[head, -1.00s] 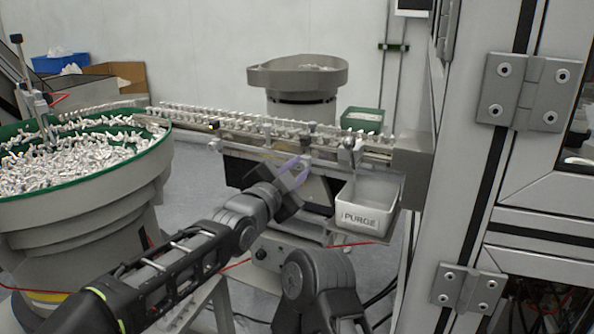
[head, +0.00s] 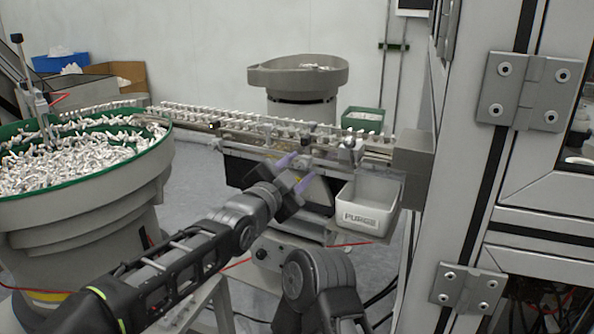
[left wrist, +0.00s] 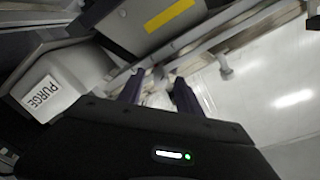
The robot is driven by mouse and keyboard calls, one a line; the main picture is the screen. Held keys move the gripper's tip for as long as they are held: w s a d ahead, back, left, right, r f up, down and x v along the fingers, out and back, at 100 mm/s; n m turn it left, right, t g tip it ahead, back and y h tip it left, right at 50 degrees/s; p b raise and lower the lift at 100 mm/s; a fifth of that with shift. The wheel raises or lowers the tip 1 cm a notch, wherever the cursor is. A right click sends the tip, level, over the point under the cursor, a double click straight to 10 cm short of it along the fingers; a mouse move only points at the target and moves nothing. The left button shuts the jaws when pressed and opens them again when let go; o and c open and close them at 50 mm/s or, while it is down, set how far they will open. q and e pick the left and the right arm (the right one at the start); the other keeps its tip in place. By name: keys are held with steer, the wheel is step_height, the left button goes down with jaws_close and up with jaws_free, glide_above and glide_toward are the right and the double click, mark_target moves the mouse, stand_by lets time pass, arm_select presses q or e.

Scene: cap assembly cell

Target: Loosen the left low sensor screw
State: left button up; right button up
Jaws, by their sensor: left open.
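My left gripper (head: 296,172) is in front of the track's near side, just left of the purge bin. Its two purple fingers are spread apart, and nothing is clearly held. A small grey fitting (head: 304,162) on the rail is close to the fingertips; I cannot tell whether they touch it. In the left wrist view the open fingers (left wrist: 158,92) point at a small, blurred grey knob-like part (left wrist: 159,73) below the rail. I cannot tell for sure whether this is the left low sensor screw. My right gripper is out of view.
The white PURGE bin (head: 366,207) hangs just right of the gripper. The feed track (head: 235,121) full of small parts runs above it. A large bowl feeder (head: 75,205) stands at the left. A grey framed cabinet (head: 470,170) closes off the right.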

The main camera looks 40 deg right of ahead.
arm_select(q)
steer(key=shift+s+a, duration=0.3)
steer(key=shift+a, duration=0.25)
steer(key=b+v, duration=0.1)
steer(key=v, duration=0.5)
steer(key=shift+a+b, duration=0.3)
steer(key=shift+b, duration=0.05)
steer(key=shift+s, duration=0.15)
